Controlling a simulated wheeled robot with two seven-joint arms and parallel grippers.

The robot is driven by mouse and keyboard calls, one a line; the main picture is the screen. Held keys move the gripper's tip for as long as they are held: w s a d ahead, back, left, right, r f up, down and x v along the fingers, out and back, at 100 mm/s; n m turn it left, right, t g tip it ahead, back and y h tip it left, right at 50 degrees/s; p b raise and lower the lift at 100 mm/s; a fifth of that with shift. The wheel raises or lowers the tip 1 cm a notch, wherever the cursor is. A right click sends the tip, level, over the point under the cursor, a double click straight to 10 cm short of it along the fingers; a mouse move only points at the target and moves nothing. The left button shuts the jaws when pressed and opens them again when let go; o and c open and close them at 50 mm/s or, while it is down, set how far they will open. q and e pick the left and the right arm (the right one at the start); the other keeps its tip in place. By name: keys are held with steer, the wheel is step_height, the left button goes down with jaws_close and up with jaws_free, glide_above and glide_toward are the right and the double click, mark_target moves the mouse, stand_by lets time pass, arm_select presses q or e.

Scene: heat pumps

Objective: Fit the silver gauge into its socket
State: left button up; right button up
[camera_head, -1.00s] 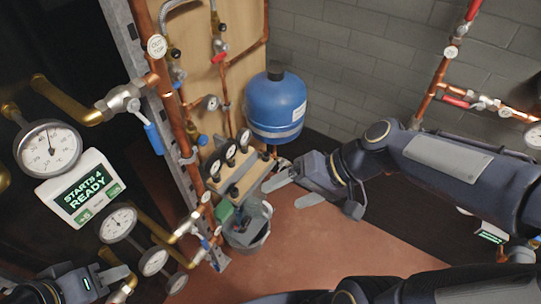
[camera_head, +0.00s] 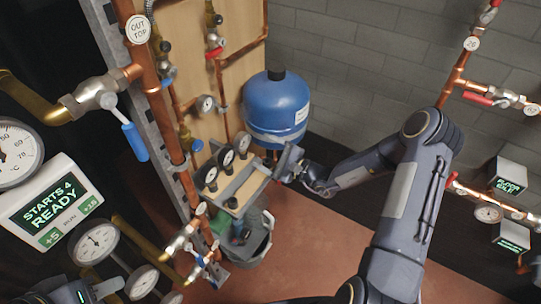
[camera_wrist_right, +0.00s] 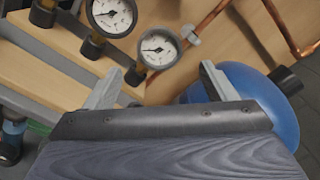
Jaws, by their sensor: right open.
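Three round white-faced gauges (camera_head: 226,159) stand in a row on a wooden rack (camera_head: 249,188) in the head view. I cannot tell which is the silver one. Two of them show in the right wrist view, a nearer one (camera_wrist_right: 158,48) and one at the top edge (camera_wrist_right: 112,14), upright in dark bases. My right gripper (camera_wrist_right: 161,88) is open and empty at the rack's right end, its fingers apart below the nearer gauge in that view. A dark round fitting (camera_head: 232,203) is on the rack's front; I cannot tell whether it is the socket. My left gripper (camera_head: 100,291) is partly cut off at lower left.
A blue tank (camera_head: 275,105) stands just behind the rack and close to my right fingers. A grey bucket (camera_head: 262,243) is below the rack. Copper pipes (camera_head: 150,75) and larger gauges (camera_head: 97,242) crowd the left. The floor at lower centre is open.

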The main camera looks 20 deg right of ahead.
mark_target(241, 134)
steer(key=b+x, duration=0.2)
steer(key=x, duration=0.5)
steer(key=shift+w+a+f, duration=0.15)
steer(key=shift+a, duration=0.05)
steer(key=shift+b+x, duration=0.3)
steer(key=shift+x, duration=0.6)
steer(key=c, duration=1.1)
steer(key=shift+r+p, duration=1.15)
steer(key=shift+r, duration=1)
